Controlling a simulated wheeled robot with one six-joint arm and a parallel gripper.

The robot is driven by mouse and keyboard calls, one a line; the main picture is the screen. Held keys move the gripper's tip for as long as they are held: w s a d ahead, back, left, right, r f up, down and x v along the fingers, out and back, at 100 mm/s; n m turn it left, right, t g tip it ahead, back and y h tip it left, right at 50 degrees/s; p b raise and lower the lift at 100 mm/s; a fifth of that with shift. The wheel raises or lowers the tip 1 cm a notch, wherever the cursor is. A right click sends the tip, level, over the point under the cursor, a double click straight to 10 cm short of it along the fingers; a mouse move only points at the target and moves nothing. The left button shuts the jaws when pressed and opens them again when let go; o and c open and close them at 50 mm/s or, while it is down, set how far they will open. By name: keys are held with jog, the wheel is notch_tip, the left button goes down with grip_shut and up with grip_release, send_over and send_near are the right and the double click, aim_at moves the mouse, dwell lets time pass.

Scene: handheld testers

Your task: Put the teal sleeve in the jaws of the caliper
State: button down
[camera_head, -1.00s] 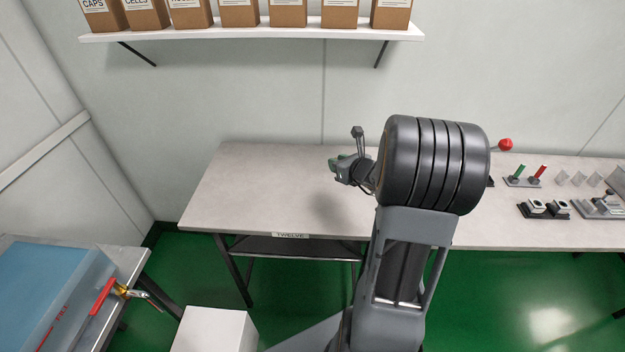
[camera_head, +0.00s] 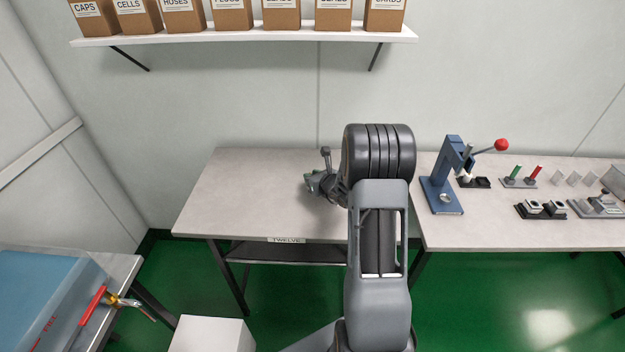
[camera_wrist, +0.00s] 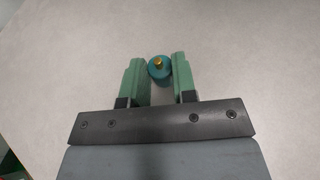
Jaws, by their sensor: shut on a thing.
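The teal sleeve (camera_wrist: 159,73), a round teal piece with a brass-coloured tip at its centre, sits between the green fingers of my gripper (camera_wrist: 158,62) in the wrist view. My gripper is shut on it, over bare tabletop. In the head view my gripper (camera_head: 311,184) is small and partly hidden by my arm, above the middle of the left table (camera_head: 230,190). The sleeve cannot be made out there. I cannot pick out the caliper in either view.
A blue press with a red-knobbed lever (camera_head: 441,185) stands on the right table (camera_head: 465,232). Several small holders, including one with green and red pieces (camera_head: 519,183), are farther right. A shelf of boxes (camera_head: 240,32) is on the wall. The left table's left part is clear.

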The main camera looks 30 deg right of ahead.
jog(key=shift+f, duration=0.3)
jog(key=shift+f, duration=0.15)
jog(key=c, duration=0.9)
grip_release()
